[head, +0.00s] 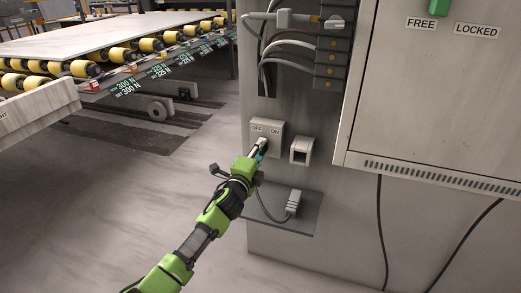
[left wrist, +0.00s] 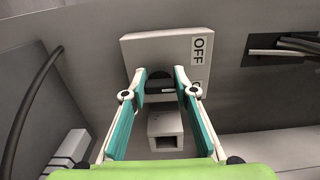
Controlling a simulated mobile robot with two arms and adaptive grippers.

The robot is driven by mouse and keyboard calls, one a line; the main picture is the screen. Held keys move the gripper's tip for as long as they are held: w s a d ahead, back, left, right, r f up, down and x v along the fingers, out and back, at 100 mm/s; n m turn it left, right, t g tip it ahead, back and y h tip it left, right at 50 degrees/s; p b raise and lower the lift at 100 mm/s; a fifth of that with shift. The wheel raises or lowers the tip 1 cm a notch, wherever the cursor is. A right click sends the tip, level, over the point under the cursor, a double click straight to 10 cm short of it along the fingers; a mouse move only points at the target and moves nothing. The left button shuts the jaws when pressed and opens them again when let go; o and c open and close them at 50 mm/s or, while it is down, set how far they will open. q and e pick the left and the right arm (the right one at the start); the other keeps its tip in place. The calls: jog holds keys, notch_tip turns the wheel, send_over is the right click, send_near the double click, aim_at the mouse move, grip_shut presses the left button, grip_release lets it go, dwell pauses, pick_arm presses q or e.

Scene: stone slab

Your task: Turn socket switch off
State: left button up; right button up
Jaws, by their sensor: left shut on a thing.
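The socket switch (head: 273,128) is a grey box on the cabinet's side, with OFF at its left and ON at its right. My left gripper (head: 261,148) is at the front of this box, near its lower middle. In the left wrist view the switch box (left wrist: 140,48) is straight ahead, with the OFF label at its right. The left gripper's teal-padded fingers (left wrist: 159,85) are on either side of a dark knob (left wrist: 158,80) and shut on it. The fingers hide part of the knob, so its exact angle is hard to tell. My right gripper is not in view.
An open grey socket (head: 301,151) is right of the switch. A grey plug (head: 293,203) with a cable lies on a small shelf (head: 306,222) below. The cabinet door (head: 430,90) juts out at right. A roller conveyor with a slab (head: 110,32) stands at left. Floor between is clear.

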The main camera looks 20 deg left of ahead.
pick_arm(q)
jog(key=shift+n, duration=0.6)
jog(key=n, duration=0.2)
jog(key=shift+n+p, duration=0.3)
jog(key=shift+p, duration=0.1)
jog(key=n, duration=0.2)
jog(key=shift+f+n+p, duration=0.1)
jog(key=shift+n+p, duration=0.3)
jog(key=shift+f+n, duration=0.1)
jog(key=shift+n, duration=0.8)
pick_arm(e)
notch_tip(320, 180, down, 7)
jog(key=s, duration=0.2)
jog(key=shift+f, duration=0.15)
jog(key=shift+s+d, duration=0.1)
pick_arm(q)
jog(key=o, duration=1.1)
jog(key=shift+s, duration=0.1)
